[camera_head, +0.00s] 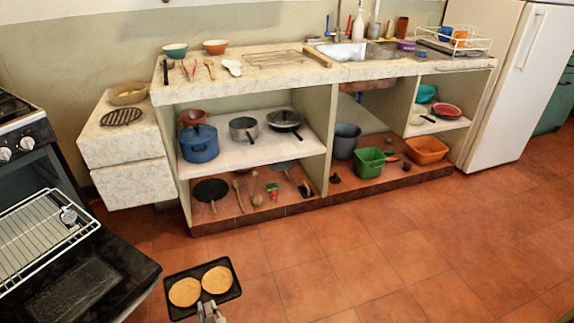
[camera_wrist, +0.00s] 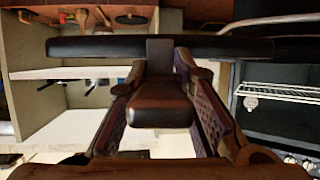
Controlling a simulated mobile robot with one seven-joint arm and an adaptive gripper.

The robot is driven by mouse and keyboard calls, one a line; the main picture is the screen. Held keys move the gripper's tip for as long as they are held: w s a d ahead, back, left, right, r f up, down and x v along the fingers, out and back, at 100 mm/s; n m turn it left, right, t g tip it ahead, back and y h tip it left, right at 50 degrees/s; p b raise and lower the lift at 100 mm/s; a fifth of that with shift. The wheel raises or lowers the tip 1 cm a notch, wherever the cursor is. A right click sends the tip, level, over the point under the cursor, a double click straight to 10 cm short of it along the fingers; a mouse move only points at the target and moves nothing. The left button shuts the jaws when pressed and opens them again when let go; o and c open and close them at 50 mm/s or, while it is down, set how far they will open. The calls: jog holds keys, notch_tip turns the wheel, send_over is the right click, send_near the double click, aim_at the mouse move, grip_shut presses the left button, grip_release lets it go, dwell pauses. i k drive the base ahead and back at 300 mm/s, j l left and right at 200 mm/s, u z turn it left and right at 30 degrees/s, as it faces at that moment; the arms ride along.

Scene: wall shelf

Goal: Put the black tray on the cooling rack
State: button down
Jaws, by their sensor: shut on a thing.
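The black tray (camera_head: 233,291) carries two round golden flat cakes (camera_head: 185,292) and is held above the tiled floor at the bottom of the head view. My gripper (camera_head: 210,310) is at the tray's near edge. In the wrist view my gripper (camera_wrist: 162,88) is shut on a dark handle that juts from the tray (camera_wrist: 85,47), with one finger on each side. The tray shows there nearly edge-on, and its cakes are hidden. A wire rack (camera_head: 275,58), which looks like the cooling rack, lies on the worktop left of the sink and looks empty.
The open oven door (camera_head: 85,285) with a wire shelf (camera_head: 40,230) is left of the tray. A wooden board (camera_head: 318,57) lies right of the worktop rack; utensils (camera_head: 209,68) and bowls (camera_head: 215,47) are left of it. The floor to the right is clear.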

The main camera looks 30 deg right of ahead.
aim_at(281, 56)
jog(key=i+l+z, duration=0.3)
jog(key=i+l, duration=0.55)
jog(key=i, duration=0.15)
